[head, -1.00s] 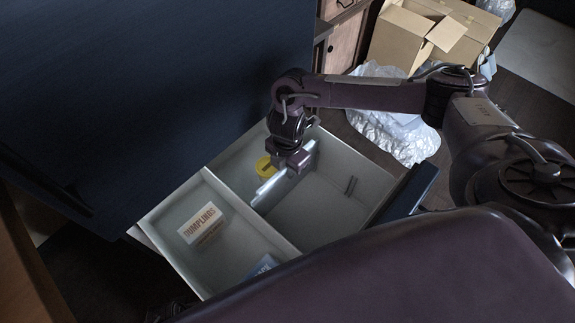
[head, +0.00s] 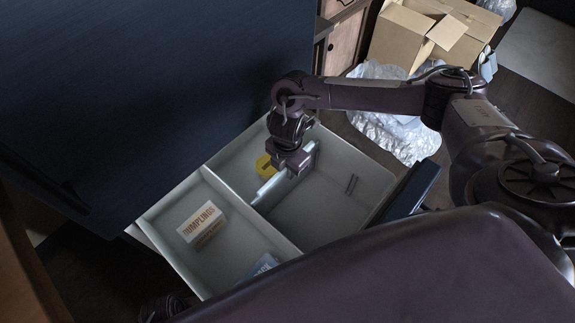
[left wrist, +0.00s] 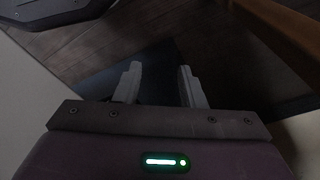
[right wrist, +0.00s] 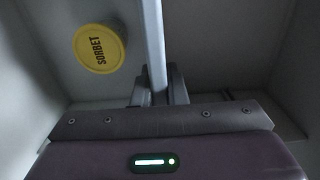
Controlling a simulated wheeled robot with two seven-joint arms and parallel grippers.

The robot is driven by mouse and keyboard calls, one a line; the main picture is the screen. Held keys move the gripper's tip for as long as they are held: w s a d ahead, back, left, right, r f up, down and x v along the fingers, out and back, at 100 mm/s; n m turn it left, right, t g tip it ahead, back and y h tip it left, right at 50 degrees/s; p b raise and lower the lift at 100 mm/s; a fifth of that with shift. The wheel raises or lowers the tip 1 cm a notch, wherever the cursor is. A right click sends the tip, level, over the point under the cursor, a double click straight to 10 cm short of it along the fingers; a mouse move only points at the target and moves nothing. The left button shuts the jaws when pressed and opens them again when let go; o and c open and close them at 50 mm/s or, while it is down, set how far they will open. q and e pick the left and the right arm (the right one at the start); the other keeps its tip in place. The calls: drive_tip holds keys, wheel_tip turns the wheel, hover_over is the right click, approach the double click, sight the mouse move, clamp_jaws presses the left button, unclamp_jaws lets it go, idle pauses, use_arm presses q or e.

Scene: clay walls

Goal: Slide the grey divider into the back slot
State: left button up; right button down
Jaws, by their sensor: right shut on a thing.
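The grey divider (head: 268,190) is a thin upright plate inside the open drawer's right-hand section, near the long partition. My right gripper (head: 292,164) reaches down into the drawer and is shut on the divider. In the right wrist view the divider (right wrist: 153,40) runs away from between the fingers (right wrist: 160,88); its lower edge is hidden, so I cannot tell if it touches the floor. A pair of short dark slot marks (head: 351,184) shows at the drawer's right side. My left gripper (left wrist: 157,85) is open and empty, away from the drawer, over the dark floor.
A yellow sorbet tub (right wrist: 95,48) stands close beside the divider. A dumplings box (head: 203,222) and a blue packet (head: 263,264) lie in the left section. The dark appliance front (head: 150,90) rises behind the drawer. Cardboard boxes and plastic wrap (head: 392,110) lie beyond.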

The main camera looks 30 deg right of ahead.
use_arm(q)
drive_tip(key=shift+w+d+r, duration=0.1)
drive_tip(key=shift+r, duration=0.3)
use_arm(e)
drive_tip(key=shift+f, duration=0.3)
drive_tip(key=c, duration=1.4)
unclamp_jaws()
drive_tip(key=shift+o, duration=0.2)
drive_tip(key=shift+r, duration=0.1)
